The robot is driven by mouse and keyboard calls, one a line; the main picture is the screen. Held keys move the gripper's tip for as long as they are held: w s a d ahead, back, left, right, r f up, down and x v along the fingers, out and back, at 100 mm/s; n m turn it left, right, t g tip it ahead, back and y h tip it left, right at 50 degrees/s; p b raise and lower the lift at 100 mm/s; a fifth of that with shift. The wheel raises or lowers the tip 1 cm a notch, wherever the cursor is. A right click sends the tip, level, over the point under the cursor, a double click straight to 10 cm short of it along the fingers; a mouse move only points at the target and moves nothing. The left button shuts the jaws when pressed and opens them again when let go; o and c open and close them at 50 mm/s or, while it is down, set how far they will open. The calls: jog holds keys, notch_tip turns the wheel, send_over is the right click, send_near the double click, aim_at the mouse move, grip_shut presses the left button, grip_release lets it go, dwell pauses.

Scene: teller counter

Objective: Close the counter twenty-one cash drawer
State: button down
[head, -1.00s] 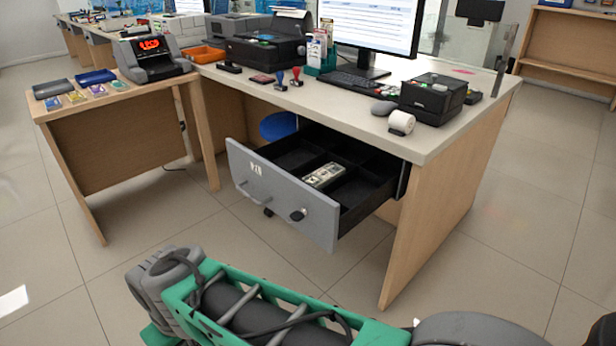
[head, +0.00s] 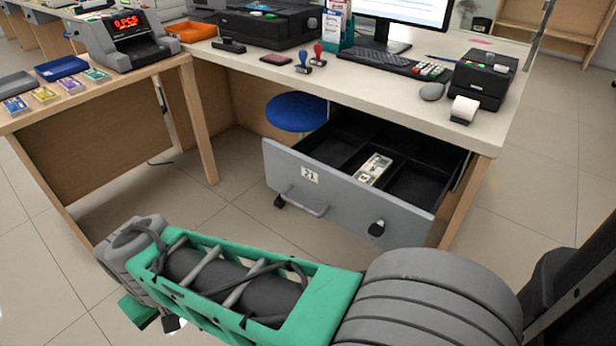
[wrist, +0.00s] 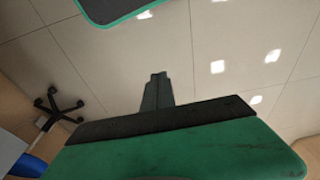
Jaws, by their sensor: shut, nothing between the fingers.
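The cash drawer (head: 345,200) under the counter is pulled well out in the head view. Its grey front has a white label, a bar handle (head: 303,204) and a dark lock knob (head: 377,228). Its black tray has several compartments, and one holds a banknote bundle (head: 374,168). My gripper (wrist: 157,92) shows in the wrist view with its dark fingers together, empty, above the tiled floor. It is apart from the drawer, which is not clearly visible in the wrist view. In the head view my green and grey arm crosses in front of and below the drawer.
The counter (head: 430,112) carries a monitor, keyboard, stamps and a receipt printer (head: 480,80). A side table (head: 130,84) with a note counter stands at left. A blue stool (head: 297,112) is behind the drawer; its wheeled base shows in the wrist view (wrist: 57,112).

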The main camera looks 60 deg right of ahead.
aim_at(348, 202)
jog(key=s+d+r+m+g+h+p, duration=0.1)
jog(key=d+r+m+h+p, duration=0.1)
jog(key=d+r+m+p, duration=0.45)
jog(key=s+d+r+m+g+h+p, duration=0.1)
jog(key=d+r+m+p, duration=0.3)
jog(key=d+m, duration=0.6)
jog(key=s+d+r+m+g+h+p, duration=0.1)
jog(key=s+d+r+m+g+p, duration=0.35)
jog(key=m, duration=0.45)
jog(key=s+d+r+m+g+h+p, duration=0.1)
jog(key=s+d+r+m+p, duration=0.3)
jog(key=d+m, duration=0.35)
jog(key=shift+m, duration=0.9)
jog(key=shift+s+d+f+b, duration=0.65)
jog(key=shift+s+d+f, duration=1.2)
jog(key=shift+f, duration=0.1)
jog(key=shift+s+d+f+b, duration=0.65)
jog(key=shift+s+d+f, duration=1.1)
jog(key=shift+f, duration=0.2)
jog(key=shift+w+d, duration=0.1)
